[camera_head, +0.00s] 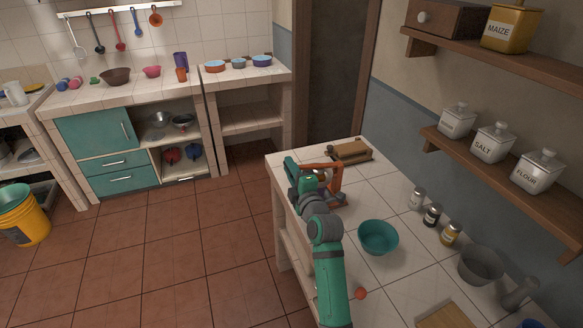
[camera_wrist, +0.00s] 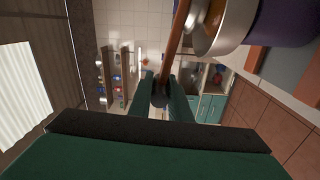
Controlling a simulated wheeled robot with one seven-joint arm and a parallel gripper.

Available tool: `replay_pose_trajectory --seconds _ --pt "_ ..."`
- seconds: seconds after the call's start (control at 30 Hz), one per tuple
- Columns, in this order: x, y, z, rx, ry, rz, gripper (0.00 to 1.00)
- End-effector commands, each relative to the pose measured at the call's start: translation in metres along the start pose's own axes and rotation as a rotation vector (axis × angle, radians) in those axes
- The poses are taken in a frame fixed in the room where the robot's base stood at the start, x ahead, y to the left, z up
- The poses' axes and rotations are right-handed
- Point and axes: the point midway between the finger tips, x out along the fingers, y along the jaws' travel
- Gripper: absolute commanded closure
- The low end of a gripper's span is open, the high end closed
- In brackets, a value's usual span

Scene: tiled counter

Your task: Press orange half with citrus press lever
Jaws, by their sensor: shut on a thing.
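The orange citrus press (camera_head: 337,180) stands near the far left corner of the tiled counter. Its lever shows in the wrist view as an orange-brown bar (camera_wrist: 180,45) slanting down to a dark end between my fingers. My gripper (camera_head: 300,166) is at the left of the press, and in the wrist view its green fingertips (camera_wrist: 161,92) are shut on the lever's end. A silver round part (camera_wrist: 212,25) of the press shows beside the lever. I cannot make out the orange half; the press and my arm hide that area.
A wooden board with an item on it (camera_head: 350,152) lies behind the press. A teal bowl (camera_head: 378,238) stands in front of it, with several small jars (camera_head: 432,215) to the right along the wall. A grey mortar (camera_head: 480,266) is further right. Free tiles lie between press and jars.

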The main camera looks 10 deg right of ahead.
Motion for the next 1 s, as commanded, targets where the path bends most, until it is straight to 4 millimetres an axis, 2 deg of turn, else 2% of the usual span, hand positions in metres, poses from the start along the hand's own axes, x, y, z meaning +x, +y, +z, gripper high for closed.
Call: replay_pose_trajectory --seconds 0.03,0.2,0.23,0.3,0.67,0.77,1.0 --pt "0.001 -0.016 -0.002 0.009 0.003 -0.028 1.00" --pt "0.001 -0.016 -0.002 0.010 0.003 -0.028 1.00" --pt "0.001 -0.015 -0.002 0.009 0.003 -0.027 0.79" --pt "0.000 -0.013 -0.001 0.008 0.002 -0.024 0.64" --pt "-0.004 -0.009 0.001 0.006 -0.001 -0.016 0.64" --pt "-0.014 -0.008 0.002 0.006 -0.002 -0.014 0.64" --pt "-0.058 -0.008 0.001 0.008 -0.003 -0.014 0.64"
